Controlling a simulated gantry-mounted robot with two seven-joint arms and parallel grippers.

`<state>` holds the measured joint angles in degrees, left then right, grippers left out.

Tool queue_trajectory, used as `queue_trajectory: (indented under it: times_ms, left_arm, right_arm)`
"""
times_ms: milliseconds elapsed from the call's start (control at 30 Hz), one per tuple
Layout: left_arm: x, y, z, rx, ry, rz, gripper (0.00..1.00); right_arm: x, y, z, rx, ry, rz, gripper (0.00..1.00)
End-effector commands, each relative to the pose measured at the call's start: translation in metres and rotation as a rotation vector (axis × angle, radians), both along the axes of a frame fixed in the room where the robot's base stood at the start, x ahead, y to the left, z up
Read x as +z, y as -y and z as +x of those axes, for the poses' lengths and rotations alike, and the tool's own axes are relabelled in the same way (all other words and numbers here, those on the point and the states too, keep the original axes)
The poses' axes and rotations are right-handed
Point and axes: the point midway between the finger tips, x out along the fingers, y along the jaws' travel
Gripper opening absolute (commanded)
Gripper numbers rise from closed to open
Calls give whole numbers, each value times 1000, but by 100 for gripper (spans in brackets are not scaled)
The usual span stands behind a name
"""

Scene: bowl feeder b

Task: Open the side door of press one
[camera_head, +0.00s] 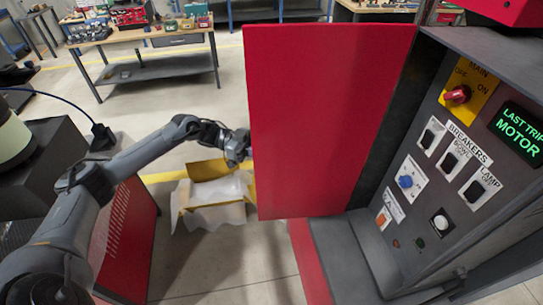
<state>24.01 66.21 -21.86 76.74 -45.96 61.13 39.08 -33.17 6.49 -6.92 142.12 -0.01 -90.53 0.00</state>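The red door (325,115) is a large flat panel that stands swung out from the grey machine cabinet (445,60), with its right edge next to the cabinet's side. My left arm comes in from the left, and my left gripper (243,148) is at the door's left, free edge. The fingertips are small and dark and partly hidden at that edge, so I cannot tell whether they touch or grip the door. My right gripper is not in view.
A control panel on the right has a red main switch (457,95), breaker switches and a lit green display (518,130). A yellow box with white sheeting (215,190) lies on the floor behind my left gripper. A workbench (140,36) stands at the back left.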

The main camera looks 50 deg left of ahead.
Motion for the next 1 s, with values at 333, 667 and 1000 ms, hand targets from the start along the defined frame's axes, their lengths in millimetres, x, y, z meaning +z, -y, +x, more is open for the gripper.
queue_trajectory:
  times_ms: [333,667,1000]
  left_arm:
    - [0,-2,0,3,3,-2,0]
    - [0,-2,0,3,2,-2,34]
    - [-1,-8,-2,5,0,-1,34]
  right_arm:
    - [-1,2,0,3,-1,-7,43]
    - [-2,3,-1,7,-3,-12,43]
    - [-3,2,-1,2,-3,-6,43]
